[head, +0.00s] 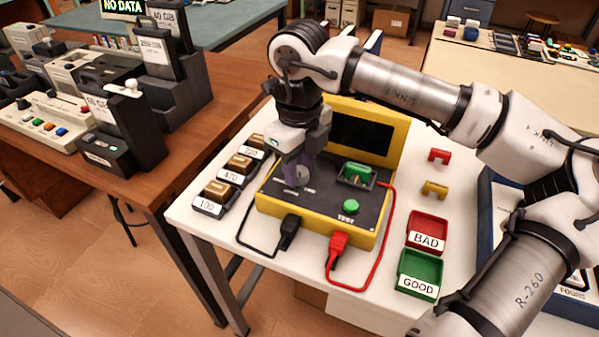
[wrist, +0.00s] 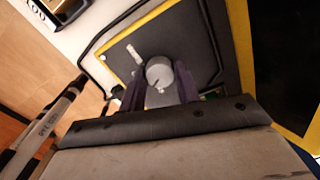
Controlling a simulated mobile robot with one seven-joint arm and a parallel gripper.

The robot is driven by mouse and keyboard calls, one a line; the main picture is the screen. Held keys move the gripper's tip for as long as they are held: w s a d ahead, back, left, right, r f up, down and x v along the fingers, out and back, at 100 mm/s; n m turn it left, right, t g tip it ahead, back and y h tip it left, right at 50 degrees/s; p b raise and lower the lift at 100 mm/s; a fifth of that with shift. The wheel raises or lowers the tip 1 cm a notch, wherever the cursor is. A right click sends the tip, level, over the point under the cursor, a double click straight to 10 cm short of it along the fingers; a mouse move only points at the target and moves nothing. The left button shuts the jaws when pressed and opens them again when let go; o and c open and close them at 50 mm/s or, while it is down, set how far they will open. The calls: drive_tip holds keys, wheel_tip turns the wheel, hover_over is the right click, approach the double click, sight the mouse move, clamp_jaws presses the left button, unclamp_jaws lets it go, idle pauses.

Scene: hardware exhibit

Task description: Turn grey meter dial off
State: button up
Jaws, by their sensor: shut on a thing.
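The yellow-edged meter (head: 333,215) with a dark top panel and a raised screen stands on the white table. Its grey dial (head: 303,174) is at the left of the panel, partly hidden by my gripper in the head view. In the wrist view the round grey dial (wrist: 160,73) with a pointer line sits between the two dark fingers. My gripper (head: 300,172) points down over the panel and is shut on the dial; it also shows in the wrist view (wrist: 161,84). The setting labels are too small to read.
A green part in a holder (head: 357,174) and a green TEST button (head: 350,206) are right of the dial. Black (head: 289,232) and red (head: 338,243) plugs are at the front. Red BAD (head: 427,230) and green GOOD (head: 418,275) trays stand at right, labelled resistor holders (head: 213,198) at left.

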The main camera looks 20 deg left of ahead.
sight(299, 171)
drive_tip(key=shift+n+b, duration=0.65)
drive_tip(key=shift+n, duration=0.95)
drive_tip(key=o, duration=1)
drive_tip(key=shift+r, duration=0.15)
wheel_tip(299, 171, up, 14)
drive_tip(key=shift+f+p, duration=0.2)
drive_tip(key=shift+p, duration=0.15)
